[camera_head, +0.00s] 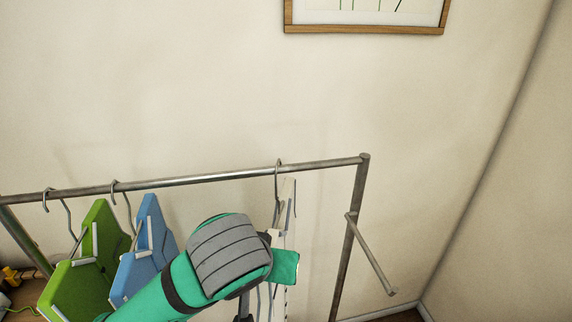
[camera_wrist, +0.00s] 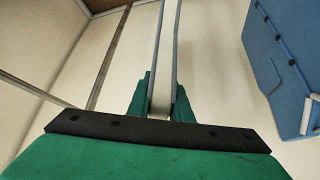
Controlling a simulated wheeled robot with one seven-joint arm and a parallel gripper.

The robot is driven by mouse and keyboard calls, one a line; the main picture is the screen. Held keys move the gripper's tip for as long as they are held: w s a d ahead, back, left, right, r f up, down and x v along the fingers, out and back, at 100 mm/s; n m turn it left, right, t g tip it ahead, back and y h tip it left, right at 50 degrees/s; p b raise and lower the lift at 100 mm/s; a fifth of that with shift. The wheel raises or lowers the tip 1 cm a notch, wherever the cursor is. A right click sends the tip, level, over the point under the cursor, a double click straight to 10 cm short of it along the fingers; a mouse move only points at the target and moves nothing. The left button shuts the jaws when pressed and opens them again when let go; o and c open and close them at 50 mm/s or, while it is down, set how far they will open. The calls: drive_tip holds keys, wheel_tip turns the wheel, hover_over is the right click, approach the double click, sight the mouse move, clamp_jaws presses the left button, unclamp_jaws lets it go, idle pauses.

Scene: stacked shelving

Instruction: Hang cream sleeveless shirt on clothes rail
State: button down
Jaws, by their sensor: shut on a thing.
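The cream sleeveless shirt (camera_head: 287,218) hangs edge-on below the right part of the clothes rail (camera_head: 220,177) in the head view. Its hanger hook (camera_head: 278,172) is at the rail and appears to be over it. My green and grey arm covers much of the shirt's lower part. In the wrist view my gripper (camera_wrist: 161,108) is shut on the cream shirt, whose thin pale edge (camera_wrist: 167,50) runs upward from between the green fingers. In the head view the fingers are mostly hidden behind my wrist.
A green shirt (camera_head: 80,265) and a blue shirt (camera_head: 146,250) hang at the left of the rail; the blue one (camera_wrist: 285,60) is at the right in the wrist view. The rack's right post (camera_head: 350,240) carries a short side bar (camera_head: 372,256). A wall stands behind.

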drive_tip(key=shift+w+f, duration=0.2)
drive_tip(key=shift+f, duration=0.15)
idle(0.3)
drive_tip(key=shift+s+a, duration=0.1)
drive_tip(key=c, duration=1.6)
unclamp_jaws()
drive_tip(key=shift+s, duration=0.1)
drive_tip(key=shift+v, duration=3)
drive_tip(key=shift+o, duration=0.6)
